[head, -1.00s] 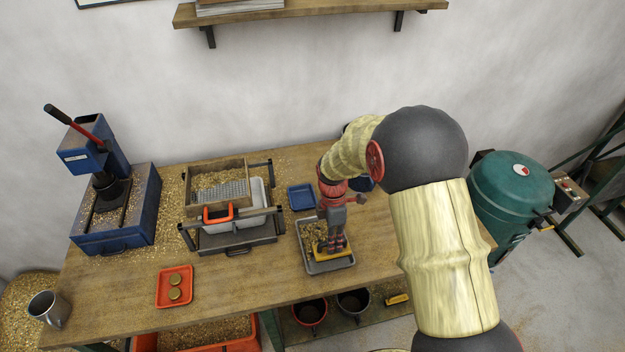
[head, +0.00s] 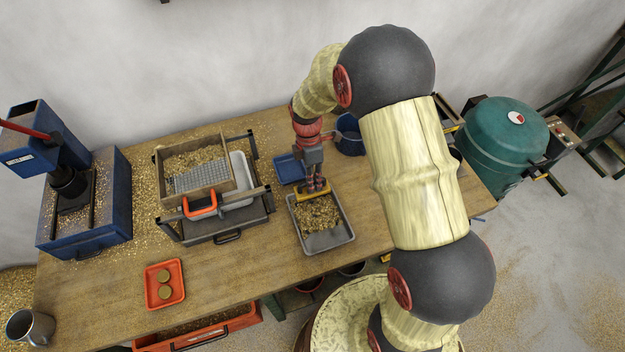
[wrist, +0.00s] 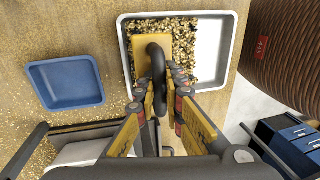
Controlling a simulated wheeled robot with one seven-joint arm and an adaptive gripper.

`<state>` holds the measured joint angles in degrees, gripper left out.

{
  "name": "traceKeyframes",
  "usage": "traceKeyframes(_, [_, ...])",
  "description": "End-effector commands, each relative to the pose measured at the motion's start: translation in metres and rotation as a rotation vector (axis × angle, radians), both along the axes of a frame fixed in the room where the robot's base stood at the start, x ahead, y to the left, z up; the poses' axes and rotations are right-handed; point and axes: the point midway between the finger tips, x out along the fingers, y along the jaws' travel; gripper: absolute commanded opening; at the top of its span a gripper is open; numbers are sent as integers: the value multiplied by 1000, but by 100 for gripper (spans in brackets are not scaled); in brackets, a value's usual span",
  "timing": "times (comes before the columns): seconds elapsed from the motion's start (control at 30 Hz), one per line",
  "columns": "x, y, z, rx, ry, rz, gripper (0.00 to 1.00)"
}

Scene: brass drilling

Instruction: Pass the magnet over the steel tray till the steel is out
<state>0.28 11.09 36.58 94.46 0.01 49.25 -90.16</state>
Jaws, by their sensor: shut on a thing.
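My gripper (head: 316,180) is shut on the dark handle (wrist: 158,72) of the yellow magnet (head: 314,195). The magnet is over the far end of the grey steel tray (head: 349,236), and its yellow body (wrist: 144,50) shows above the chips in the wrist view. Mixed gold and dark chips (head: 318,214) lie across the tray's far and middle part; the near end is bare. I cannot tell whether the magnet touches the chips, and its underside is hidden. My gripper (wrist: 161,92) reaches in from the bottom of the wrist view.
An empty-looking blue tray (head: 290,170) lies beside the steel tray's far left corner. A dark blue pot (head: 348,138) stands behind. A sieve frame (head: 192,180) stands left. An orange tray (head: 164,284) holds two brass discs. The bench (head: 225,268) is clear in front.

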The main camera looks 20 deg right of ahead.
Motion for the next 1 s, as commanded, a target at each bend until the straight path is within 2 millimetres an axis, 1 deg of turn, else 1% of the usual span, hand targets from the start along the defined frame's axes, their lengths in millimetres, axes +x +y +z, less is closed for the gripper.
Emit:
traceKeyframes(0.87, [1, 0, -47, 0, -1, 0, 0])
traceKeyframes(1.0, [-6, 0, -46, 0, -1, 0, 0])
